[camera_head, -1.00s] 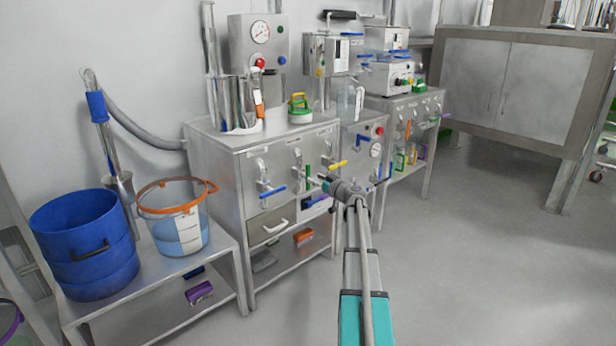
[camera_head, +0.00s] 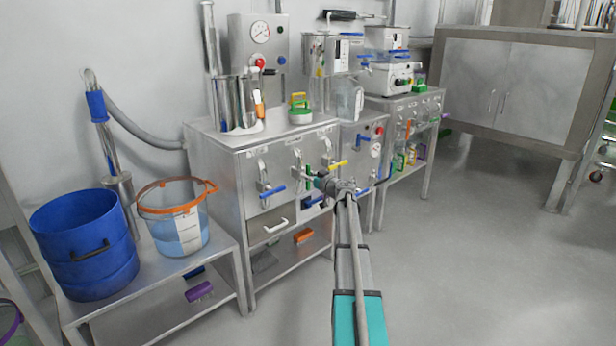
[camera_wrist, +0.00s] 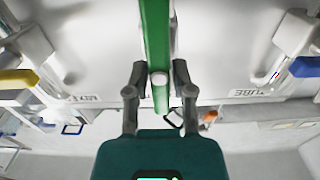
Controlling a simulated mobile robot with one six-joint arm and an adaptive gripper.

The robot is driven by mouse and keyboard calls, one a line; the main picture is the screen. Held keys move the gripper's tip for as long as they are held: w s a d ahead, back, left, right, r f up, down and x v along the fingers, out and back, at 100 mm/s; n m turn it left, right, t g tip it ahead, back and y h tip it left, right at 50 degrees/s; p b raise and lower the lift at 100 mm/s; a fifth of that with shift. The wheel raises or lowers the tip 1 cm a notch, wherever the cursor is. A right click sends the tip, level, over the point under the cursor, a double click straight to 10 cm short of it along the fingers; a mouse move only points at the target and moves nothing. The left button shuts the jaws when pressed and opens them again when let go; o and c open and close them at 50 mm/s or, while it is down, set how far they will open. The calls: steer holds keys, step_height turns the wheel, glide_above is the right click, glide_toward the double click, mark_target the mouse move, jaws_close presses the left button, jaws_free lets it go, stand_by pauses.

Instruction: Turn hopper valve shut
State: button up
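A row of valves with coloured lever handles is on the front of the steel cabinet (camera_head: 225,185). A green handle (camera_wrist: 155,30) runs lengthwise down the middle of the wrist view. My gripper (camera_wrist: 160,68) has one finger on each side of it, with small gaps visible, so it looks open around the handle. In the head view my gripper (camera_head: 320,182) is at the cabinet front, partly hiding the green handle (camera_head: 307,170). A blue handle (camera_head: 273,191) is to its left and a yellow handle (camera_head: 337,163) to its right. I cannot tell which valve is labelled for the hopper.
The yellow handle (camera_wrist: 18,78) and blue handle (camera_wrist: 304,67) flank my gripper in the wrist view. A blue drum (camera_head: 85,245) and clear bucket (camera_head: 172,222) stand on a low bench at left. Open floor (camera_head: 470,270) lies to the right.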

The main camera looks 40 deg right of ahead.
jaws_close()
steer(key=shift+m, duration=0.8)
steer(key=shift+d+m, duration=0.15)
steer(key=shift+m, duration=0.85)
steer(key=m, duration=0.4)
steer(key=shift+d+f+m, duration=0.2)
steer(key=shift+m, duration=0.1)
steer(key=shift+d+f+m+b, duration=0.1)
steer(key=shift+f+m+b, duration=0.1)
steer(key=shift+m, duration=1.45)
steer(key=shift+a+f+m+b, duration=0.1)
steer(key=shift+m+b, duration=0.05)
steer(key=shift+m, duration=1.45)
steer(key=shift+d+f+m+b, duration=0.1)
steer(key=shift+m+b, duration=0.1)
steer(key=shift+m, duration=1.45)
